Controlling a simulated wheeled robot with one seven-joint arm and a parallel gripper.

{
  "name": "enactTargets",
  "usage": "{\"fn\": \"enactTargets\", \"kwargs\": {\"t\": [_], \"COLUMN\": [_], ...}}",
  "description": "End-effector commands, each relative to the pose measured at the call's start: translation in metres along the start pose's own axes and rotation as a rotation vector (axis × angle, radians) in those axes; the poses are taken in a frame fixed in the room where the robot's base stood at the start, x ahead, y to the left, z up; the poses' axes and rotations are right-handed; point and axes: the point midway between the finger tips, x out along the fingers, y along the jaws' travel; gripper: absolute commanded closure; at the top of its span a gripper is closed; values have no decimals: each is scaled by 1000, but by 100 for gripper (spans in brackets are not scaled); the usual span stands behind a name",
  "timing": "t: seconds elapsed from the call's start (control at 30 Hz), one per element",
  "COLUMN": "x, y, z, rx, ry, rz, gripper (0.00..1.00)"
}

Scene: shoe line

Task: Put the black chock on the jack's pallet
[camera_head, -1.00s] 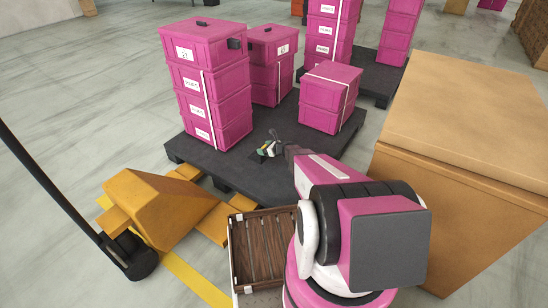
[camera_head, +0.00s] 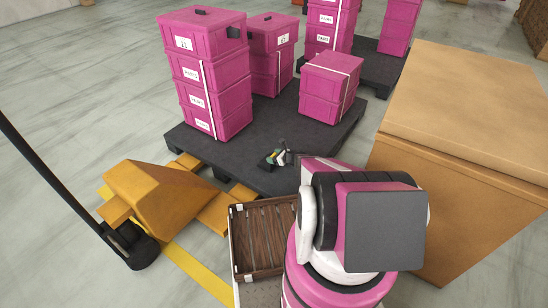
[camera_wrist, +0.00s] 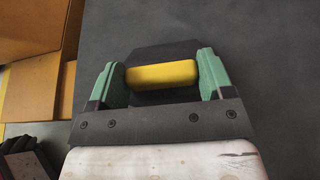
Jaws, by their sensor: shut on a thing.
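My gripper (camera_head: 279,156) is over the front part of the jack's dark pallet (camera_head: 215,165). In the wrist view its green fingers (camera_wrist: 161,78) are closed on the yellow grip of the black chock (camera_wrist: 158,53). The chock's dark body shows around the grip against the dark pallet top. In the head view the chock (camera_head: 267,164) is small and partly hidden by my gripper. It is low at the pallet top; I cannot tell whether it touches. The orange jack (camera_head: 155,200) stands at the pallet's near left side.
A tall stack of pink boxes (camera_head: 212,80) stands left on the pallet, with a shorter stack (camera_head: 272,60) behind and a low stack (camera_head: 330,85) at right. A large brown carton (camera_head: 460,150) stands right of my arm. A slatted brown crate (camera_head: 262,240) is in front.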

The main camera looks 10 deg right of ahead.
Motion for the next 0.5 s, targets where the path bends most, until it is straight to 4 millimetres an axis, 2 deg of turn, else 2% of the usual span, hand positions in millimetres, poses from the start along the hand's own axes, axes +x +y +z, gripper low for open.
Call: {"fn": "enactTargets", "kwargs": {"t": [0.33,0.37,0.4,0.5], "x": [1,1,1,1], "y": [0,0,0,0], "z": [-2,-2,-2,-1], "rx": [1,0,0,0], "ry": [-2,-1,-1,-1], "rz": [0,0,0,0], "gripper": [84,16,3,0]}}
